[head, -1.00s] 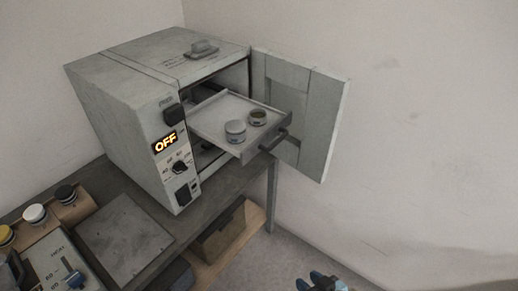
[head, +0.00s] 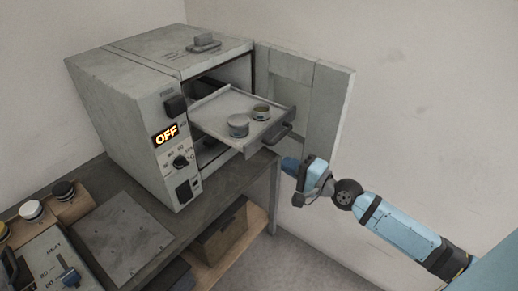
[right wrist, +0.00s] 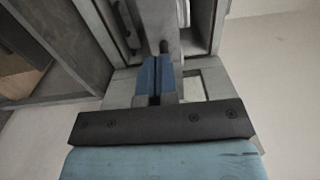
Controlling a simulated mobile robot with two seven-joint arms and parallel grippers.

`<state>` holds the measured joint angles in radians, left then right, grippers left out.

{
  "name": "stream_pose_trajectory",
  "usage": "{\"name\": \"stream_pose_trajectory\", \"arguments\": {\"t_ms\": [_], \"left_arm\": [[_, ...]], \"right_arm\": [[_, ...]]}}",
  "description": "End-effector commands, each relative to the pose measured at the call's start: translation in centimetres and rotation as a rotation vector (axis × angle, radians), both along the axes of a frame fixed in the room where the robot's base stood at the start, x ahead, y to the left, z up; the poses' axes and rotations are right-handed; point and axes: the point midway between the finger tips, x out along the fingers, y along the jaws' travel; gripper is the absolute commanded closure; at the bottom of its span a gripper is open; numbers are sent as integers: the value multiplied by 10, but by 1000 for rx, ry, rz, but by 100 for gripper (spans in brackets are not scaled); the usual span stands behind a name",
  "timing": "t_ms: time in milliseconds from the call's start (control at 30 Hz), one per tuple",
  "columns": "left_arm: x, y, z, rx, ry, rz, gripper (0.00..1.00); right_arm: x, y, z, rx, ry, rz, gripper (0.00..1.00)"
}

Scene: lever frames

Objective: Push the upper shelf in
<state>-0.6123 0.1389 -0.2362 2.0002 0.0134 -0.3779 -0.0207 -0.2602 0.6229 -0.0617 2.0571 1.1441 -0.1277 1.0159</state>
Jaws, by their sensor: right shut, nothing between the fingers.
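The upper shelf (head: 215,124) is a light grey tray that sticks out of the open grey oven (head: 150,90), with a dark handle (head: 274,134) on its front edge. Two small round tins, a grey one (head: 238,125) and a dark-topped one (head: 261,112), stand on it. My right gripper (head: 289,165) is in front of and a little below the handle, seemingly apart from it. Its blue fingers (right wrist: 156,76) are shut and empty in the right wrist view. My left gripper is out of view.
The oven door (head: 325,110) stands open to the right of the shelf, close to the wall. The oven's display reads OFF. A bench (head: 225,185) carries the oven, a flat grey plate (head: 122,238) and a control box (head: 45,268). Free floor lies at the lower right.

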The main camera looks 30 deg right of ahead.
Motion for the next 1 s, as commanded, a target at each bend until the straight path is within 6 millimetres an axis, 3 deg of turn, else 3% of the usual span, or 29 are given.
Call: {"name": "stream_pose_trajectory", "arguments": {"t_ms": [200,400,600,1000], "left_arm": [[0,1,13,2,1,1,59],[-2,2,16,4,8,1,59],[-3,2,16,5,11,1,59],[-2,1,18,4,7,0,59]], "right_arm": [[44,18,4,1,-3,0,100],[73,30,2,-1,-2,-1,100],[86,36,0,-2,0,0,100],[87,36,0,-3,0,0,100]]}}
